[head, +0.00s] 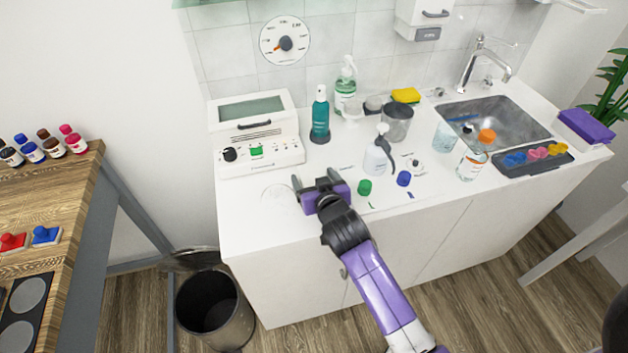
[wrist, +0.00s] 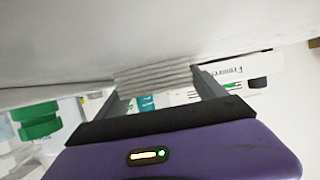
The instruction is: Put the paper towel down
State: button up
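The paper towel (wrist: 153,77) shows in the wrist view as a white, folded stack of thin layers. It sits between the two grey fingers of my gripper (head: 315,179), and both fingertips appear to touch its sides. In the head view my gripper is low over the front left part of the white counter (head: 250,222), in front of the white device (head: 262,140). There the towel cannot be told from the white counter. Whether the towel touches the counter I cannot tell.
A teal bottle (head: 320,115) stands behind. A faint round outline (head: 279,197) marks the counter at left. A black bin (head: 214,306) stands below.

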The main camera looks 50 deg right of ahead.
aim_at(306, 177)
jog(key=c, duration=1.2)
jog(key=shift+w+a+r+n+y, duration=0.55)
jog(key=shift+w+r, duration=0.4)
jog(key=shift+r, duration=9.75)
jog(key=s+a+f+n+y, duration=0.1)
jog(key=a+f+y, duration=0.1)
jog(key=a+f, duration=0.4)
jog(key=s+a+f+n+t+y, duration=0.1)
jog(key=s+a+f+n+y, duration=0.1)
jog(key=a+f, duration=0.4)
jog(key=s+a+f+n+t+y, duration=0.1)
jog(key=a+f+n+y, duration=0.1)
jog(key=a+f, duration=0.4)
jog(key=shift+s+a+f+n, duration=0.15)
jog(key=shift+a, duration=0.7)
jog(key=shift+s+a+f+n, duration=0.1)
jog(key=shift+s+a+f, duration=0.05)
jog(key=shift+a, duration=0.65)
jog(key=shift+s+a+f+y, duration=0.15)
jog(key=shift+a+y, duration=0.1)
jog(key=shift+a, duration=0.1)
